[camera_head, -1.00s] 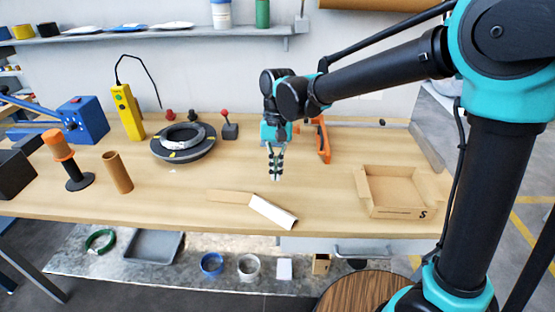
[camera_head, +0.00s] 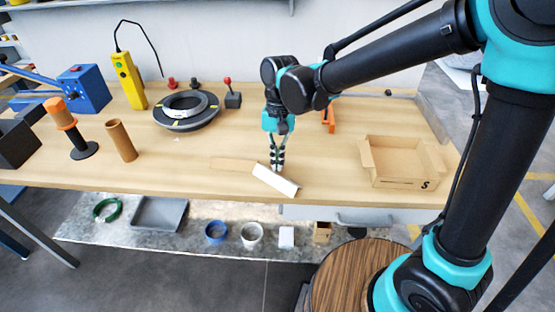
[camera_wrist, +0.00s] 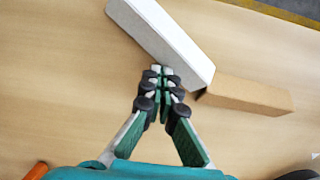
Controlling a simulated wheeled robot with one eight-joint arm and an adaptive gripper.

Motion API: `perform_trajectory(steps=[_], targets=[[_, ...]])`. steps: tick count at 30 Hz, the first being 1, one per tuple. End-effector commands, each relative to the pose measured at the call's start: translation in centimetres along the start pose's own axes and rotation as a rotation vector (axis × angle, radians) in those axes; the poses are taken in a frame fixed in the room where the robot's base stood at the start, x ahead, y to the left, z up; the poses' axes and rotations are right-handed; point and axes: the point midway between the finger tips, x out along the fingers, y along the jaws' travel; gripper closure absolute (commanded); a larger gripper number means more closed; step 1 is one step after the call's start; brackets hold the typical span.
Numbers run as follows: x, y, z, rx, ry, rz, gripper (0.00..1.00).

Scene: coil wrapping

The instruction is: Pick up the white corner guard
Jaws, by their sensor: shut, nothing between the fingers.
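The white corner guard (camera_head: 275,181) lies on the wooden table near its front edge, slanting down to the right. It also shows in the wrist view (camera_wrist: 165,40) at the top middle. A brown cardboard corner guard (camera_head: 233,164) lies at its left end in the head view; in the wrist view it is on the right (camera_wrist: 248,93). My gripper (camera_head: 277,168) points down just behind the white guard. Its fingertips (camera_wrist: 161,70) are shut, hold nothing and appear close against the white guard's near side; whether they touch is unclear.
An open cardboard box (camera_head: 402,165) stands to the right on the table (camera_head: 200,184). A dark coil ring (camera_head: 186,110) lies behind left, with a cardboard tube (camera_head: 122,141) and an orange-handled tool (camera_head: 69,130) farther left. An orange item (camera_head: 329,116) stands behind my gripper.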

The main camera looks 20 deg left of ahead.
Motion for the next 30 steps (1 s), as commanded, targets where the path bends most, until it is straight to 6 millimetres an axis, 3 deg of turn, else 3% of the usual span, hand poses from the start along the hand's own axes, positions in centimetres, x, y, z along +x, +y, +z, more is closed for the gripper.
perform_trajectory(steps=[6, 9, 20, 28, 30], targets=[[0.8, 0.0, 3.2, -0.003, -0.001, 0.001, 1.00], [1.0, 0.0, 3.9, -0.001, -0.001, 0.001, 1.00], [0.9, 0.1, 3.5, 0.001, 0.000, 0.000, 1.00], [0.0, 0.8, -0.2, 0.006, 0.000, -0.001, 1.00], [-1.7, 0.8, 0.2, 0.004, 0.000, -0.001, 1.00]])
